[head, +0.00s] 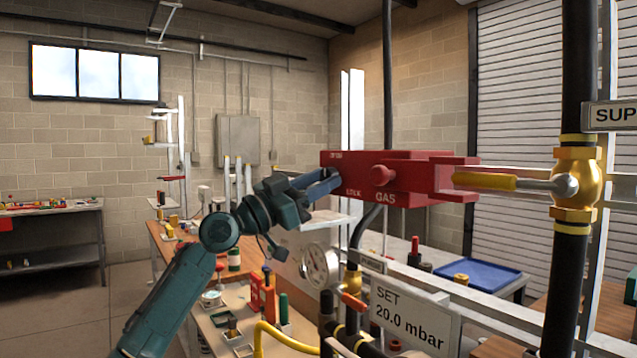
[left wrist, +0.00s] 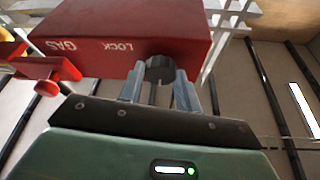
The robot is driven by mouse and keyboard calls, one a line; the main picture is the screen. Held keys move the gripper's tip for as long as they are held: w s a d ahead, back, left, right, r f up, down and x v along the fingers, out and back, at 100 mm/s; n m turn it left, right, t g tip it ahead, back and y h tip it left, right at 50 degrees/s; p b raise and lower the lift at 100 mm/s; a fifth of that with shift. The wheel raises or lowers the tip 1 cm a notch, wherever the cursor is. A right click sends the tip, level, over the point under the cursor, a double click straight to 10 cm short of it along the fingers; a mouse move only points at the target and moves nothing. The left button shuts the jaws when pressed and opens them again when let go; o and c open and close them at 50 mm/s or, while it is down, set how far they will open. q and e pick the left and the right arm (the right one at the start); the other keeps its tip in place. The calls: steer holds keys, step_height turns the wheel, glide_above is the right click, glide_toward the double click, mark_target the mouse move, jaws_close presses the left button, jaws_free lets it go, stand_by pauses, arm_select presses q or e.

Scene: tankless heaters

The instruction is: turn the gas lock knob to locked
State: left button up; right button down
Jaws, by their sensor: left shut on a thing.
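The red gas lock box (head: 410,172) is marked GAS and LOCK and sits on the gas line at the centre right. A dark round knob (left wrist: 160,69) sticks out of the box's lower face in the left wrist view, beside the LOCK lettering on the red box (left wrist: 120,35). My left gripper (head: 328,182) is at the box's left end, shut on the knob; its two fingers (left wrist: 160,85) stand on either side of it. In the head view the fingers mostly hide the knob. My right gripper is not in view.
A brass valve (head: 577,185) with a yellow-handled lever (head: 490,181) stands right of the box on a black pipe. Below are a gauge (head: 320,265), a SET 20.0 mbar sign (head: 408,318) and a bench with several small parts. A blue tray (head: 478,274) lies behind.

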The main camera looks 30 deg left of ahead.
arm_select(q)
steer(key=shift+c, duration=1.2)
